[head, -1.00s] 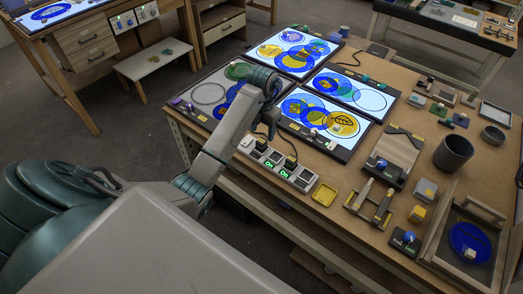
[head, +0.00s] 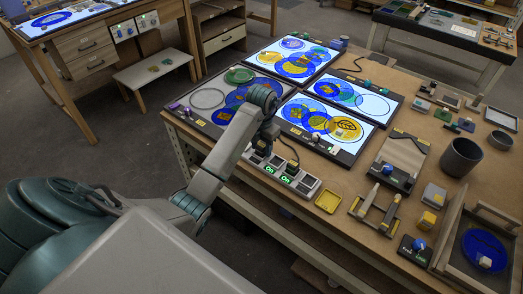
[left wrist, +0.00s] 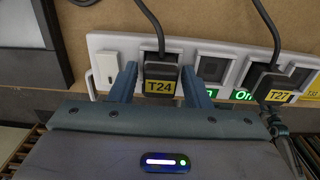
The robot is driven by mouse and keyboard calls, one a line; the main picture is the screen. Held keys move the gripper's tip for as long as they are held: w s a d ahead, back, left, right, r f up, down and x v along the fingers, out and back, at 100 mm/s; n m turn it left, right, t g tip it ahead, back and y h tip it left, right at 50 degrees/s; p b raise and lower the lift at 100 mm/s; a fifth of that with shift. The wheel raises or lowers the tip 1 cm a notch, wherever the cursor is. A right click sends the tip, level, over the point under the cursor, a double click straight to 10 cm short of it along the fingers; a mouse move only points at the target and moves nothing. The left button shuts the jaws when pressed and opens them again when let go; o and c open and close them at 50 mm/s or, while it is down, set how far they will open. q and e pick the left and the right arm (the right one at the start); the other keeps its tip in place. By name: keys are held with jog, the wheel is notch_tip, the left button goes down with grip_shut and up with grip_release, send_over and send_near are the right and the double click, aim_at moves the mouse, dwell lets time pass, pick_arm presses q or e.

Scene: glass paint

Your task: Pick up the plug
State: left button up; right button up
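A dark plug with a yellow T24 label (left wrist: 160,87) sits in the white power strip (left wrist: 112,43) in the left wrist view. A second plug, labelled T27 (left wrist: 277,95), sits in the strip further right. My left gripper (left wrist: 160,86) is open, with one finger on each side of the T24 plug and a gap showing beside it. My right gripper is not in view.
Lit panels with coloured glass circles (head: 368,98) lie behind the strip. A yellow tray (head: 328,202) and a tool holder (head: 374,214) stand to its right. A black cord runs from each plug. An uncovered socket (left wrist: 212,68) lies between the plugs.

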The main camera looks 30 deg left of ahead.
aim_at(261, 145)
pick_arm(q)
jog(key=c, duration=0.7)
jog(key=shift+r, duration=0.15)
jog(key=shift+r, duration=0.25)
notch_tip(261, 145, up, 4)
jog(key=p, duration=0.3)
jog(key=shift+s+f, duration=0.1)
jog(key=shift+f, duration=0.15)
jog(key=shift+s+d+r+p, duration=0.15)
jog(key=shift+s+d+p, duration=0.8)
jog(key=shift+s, duration=1.55)
jog(key=shift+s+d+r+p, duration=0.1)
jog(key=shift+s+d+p, duration=0.8)
jog(key=shift+s, duration=1.6)
jog(key=shift+s+d+r+p, duration=0.15)
jog(key=shift+s+d+p, duration=0.8)
jog(key=shift+s, duration=1.55)
jog(key=shift+a, duration=0.25)
